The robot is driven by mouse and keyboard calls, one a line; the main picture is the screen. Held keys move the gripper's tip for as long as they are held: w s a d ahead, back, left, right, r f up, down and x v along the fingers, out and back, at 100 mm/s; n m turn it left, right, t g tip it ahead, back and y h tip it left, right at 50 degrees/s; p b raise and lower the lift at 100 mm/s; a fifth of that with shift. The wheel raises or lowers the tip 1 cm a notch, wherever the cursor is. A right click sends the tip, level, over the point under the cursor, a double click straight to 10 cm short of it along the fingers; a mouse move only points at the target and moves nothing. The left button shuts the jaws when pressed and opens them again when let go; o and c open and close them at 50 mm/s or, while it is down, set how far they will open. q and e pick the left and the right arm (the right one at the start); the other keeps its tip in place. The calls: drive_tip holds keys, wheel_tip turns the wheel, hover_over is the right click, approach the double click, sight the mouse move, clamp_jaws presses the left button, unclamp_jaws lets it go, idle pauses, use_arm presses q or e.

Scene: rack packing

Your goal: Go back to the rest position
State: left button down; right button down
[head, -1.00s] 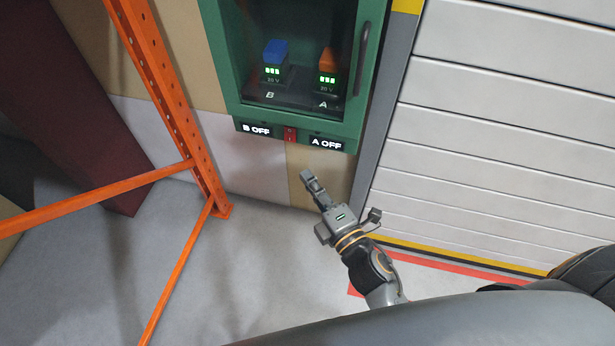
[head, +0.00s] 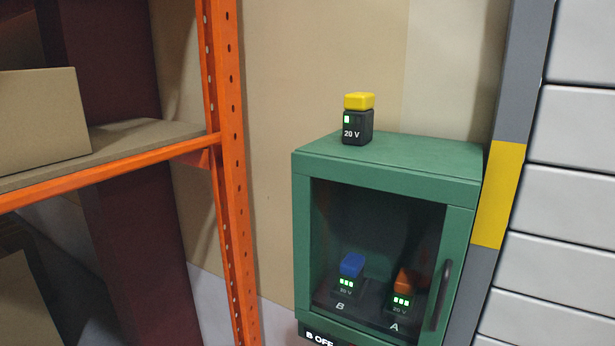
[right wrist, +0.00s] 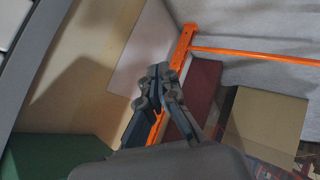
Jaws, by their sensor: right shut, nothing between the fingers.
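My right gripper (right wrist: 157,76) shows in the right wrist view, shut and empty, with its fingertips together. It points toward the wall and the foot of the orange rack and touches nothing that I can see. Neither gripper shows in the head view. A green cabinet (head: 390,160) with its glass door closed stands by the wall in the head view. Inside it a blue-topped battery (head: 349,266) sits at B and an orange-topped battery (head: 401,288) at A. A yellow-topped battery (head: 358,120) stands upright on the cabinet's top.
An orange rack post (head: 226,170) rises left of the cabinet. A cardboard box (head: 40,120) sits on the rack's shelf (head: 140,142). A grey slatted shutter (head: 570,200) is at the right. In the right wrist view, a cardboard box (right wrist: 262,125) lies at the lower right.

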drive_tip(key=s+d+f+m+g, duration=0.2)
drive_tip(key=s+f, duration=0.3)
drive_tip(key=s, duration=0.3)
drive_tip(key=s+d+f+m+g+h, duration=0.1)
drive_tip(key=s+d+f+m+g, duration=0.2)
drive_tip(key=s+f, duration=0.3)
drive_tip(key=s+d+f+m+g+h, duration=0.1)
drive_tip(key=s+d+f+m+g, duration=0.2)
drive_tip(key=s, duration=0.9)
wheel_tip(320, 180, down, 4)
drive_tip(key=shift+s+d+r+m+g, duration=0.2)
drive_tip(key=shift+d+r+m+g, duration=0.05)
drive_tip(key=shift+m+g, duration=0.15)
